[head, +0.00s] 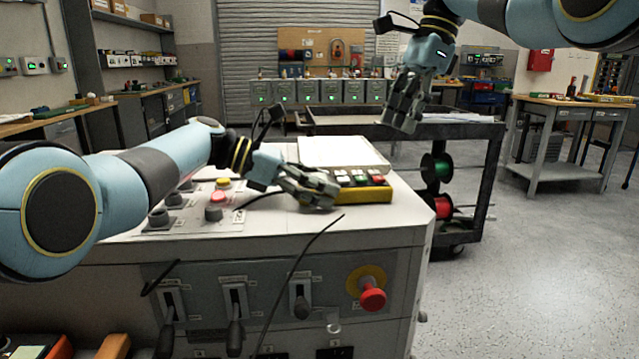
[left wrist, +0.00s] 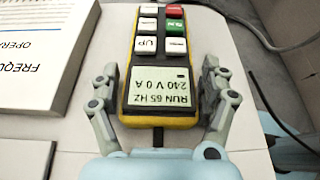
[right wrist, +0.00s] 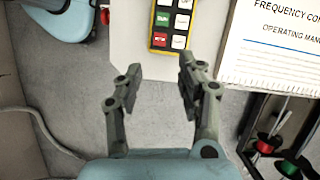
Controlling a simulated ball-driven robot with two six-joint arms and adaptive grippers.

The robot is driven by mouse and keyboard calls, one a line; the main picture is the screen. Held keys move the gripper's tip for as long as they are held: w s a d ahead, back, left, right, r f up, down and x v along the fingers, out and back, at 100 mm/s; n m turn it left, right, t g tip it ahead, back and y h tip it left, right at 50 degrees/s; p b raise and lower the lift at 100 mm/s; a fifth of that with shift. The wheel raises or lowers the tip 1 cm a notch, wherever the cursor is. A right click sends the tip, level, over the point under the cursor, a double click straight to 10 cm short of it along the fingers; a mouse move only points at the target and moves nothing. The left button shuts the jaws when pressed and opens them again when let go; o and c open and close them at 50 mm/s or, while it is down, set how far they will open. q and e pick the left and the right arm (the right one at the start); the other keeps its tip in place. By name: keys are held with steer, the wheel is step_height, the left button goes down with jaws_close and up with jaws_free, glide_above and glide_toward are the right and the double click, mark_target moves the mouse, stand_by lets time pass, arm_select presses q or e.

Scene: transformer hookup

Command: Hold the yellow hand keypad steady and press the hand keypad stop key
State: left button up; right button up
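The yellow hand keypad (head: 365,195) lies on the white top of the grey console. In the left wrist view the keypad (left wrist: 158,120) has a display reading RUN 65 HZ, 240 V, 0 A, upside down. The red key (left wrist: 175,11), likely stop, is at the end far from the display; it also shows in the right wrist view (right wrist: 161,38). My left gripper (head: 328,194) is open with its fingers on either side of the keypad's display end, small gaps seeming to show.
A white manual (left wrist: 45,50) lies beside the keypad. Console buttons (head: 217,197), lever switches (head: 235,300) and a red knob (head: 372,298) are near my left arm. A dark cart (head: 470,190) with cable spools stands behind at right. Floor at right is free.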

arm_select(q)
steer(key=c, duration=0.8)
arm_select(e)
steer(key=shift+c, duration=0.2)
arm_select(q)
steer(key=shift+c, duration=0.2)
arm_select(e)
jaws_close()
arm_select(q)
steer(key=shift+f, duration=0.1)
